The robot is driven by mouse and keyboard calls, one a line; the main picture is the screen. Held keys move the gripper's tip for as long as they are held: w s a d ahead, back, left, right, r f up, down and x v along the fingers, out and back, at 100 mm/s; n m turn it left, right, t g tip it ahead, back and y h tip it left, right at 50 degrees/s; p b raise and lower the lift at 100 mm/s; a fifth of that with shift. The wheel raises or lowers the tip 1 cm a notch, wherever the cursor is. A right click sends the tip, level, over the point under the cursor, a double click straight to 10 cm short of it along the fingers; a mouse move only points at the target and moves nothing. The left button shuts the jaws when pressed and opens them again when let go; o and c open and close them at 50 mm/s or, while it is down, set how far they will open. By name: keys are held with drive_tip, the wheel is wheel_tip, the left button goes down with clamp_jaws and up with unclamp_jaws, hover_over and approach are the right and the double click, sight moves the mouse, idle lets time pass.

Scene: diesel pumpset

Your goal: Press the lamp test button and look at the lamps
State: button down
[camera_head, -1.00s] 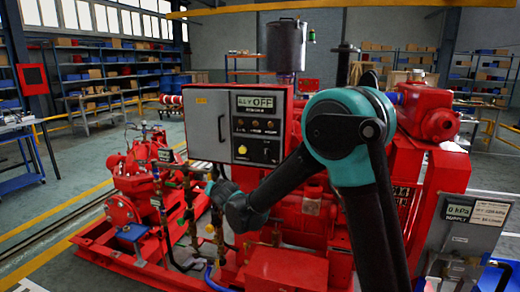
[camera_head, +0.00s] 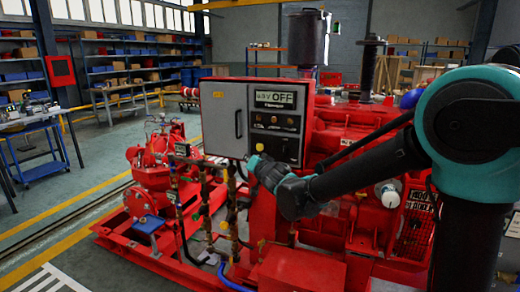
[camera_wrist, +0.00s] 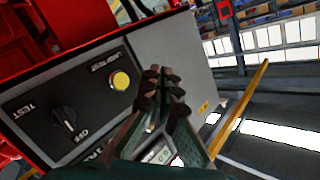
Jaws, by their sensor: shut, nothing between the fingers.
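The red pumpset frame and pipes (camera_head: 232,215) stand below the cabinet. A red pump (camera_head: 160,160) is at the left. Shelves (camera_head: 140,70) line the back wall, and a blue trolley (camera_head: 40,165) stands far left. The floor at the front left is clear.

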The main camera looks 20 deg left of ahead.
sight(259, 150)
drive_tip(key=shift+w+d, duration=0.15)
drive_tip(key=shift+w, duration=2)
drive_tip(key=shift+w+d, duration=0.15)
drive_tip(key=shift+w, duration=1.95)
drive_tip(key=shift+w, duration=0.1)
drive_tip(key=shift+w, duration=0.3)
drive_tip(key=shift+w+d, duration=0.1)
drive_tip(key=shift+w, duration=0.35)
drive_tip(key=shift+s, duration=0.85)
drive_tip(key=shift+s, duration=0.1)
drive_tip(key=s, duration=0.4)
drive_tip(key=shift+s+a, duration=0.25)
drive_tip(key=shift+s, duration=0.15)
